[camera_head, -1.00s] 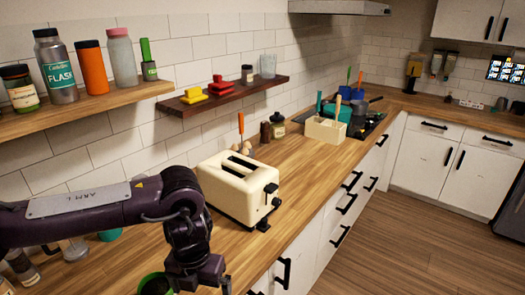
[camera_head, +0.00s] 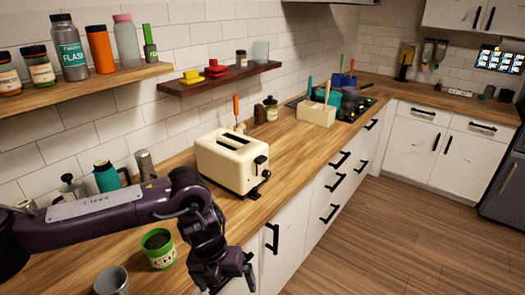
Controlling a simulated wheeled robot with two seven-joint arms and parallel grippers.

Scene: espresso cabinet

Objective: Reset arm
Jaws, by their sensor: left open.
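My left arm comes in from the left above the counter (camera_head: 165,225). Its gripper (camera_head: 232,284) points down in front of the counter's front edge, near the bottom of the head view. It is open, and I see nothing between its fingers. The cream toaster (camera_head: 228,165) stands on the counter behind and to the right of the gripper, apart from it. My right gripper is not in view.
A green jar (camera_head: 158,250) and a grey cup (camera_head: 112,281) stand on the counter left of the gripper. A cream box (camera_head: 316,113) is farther along the counter. Open floor (camera_head: 380,225) lies to the right.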

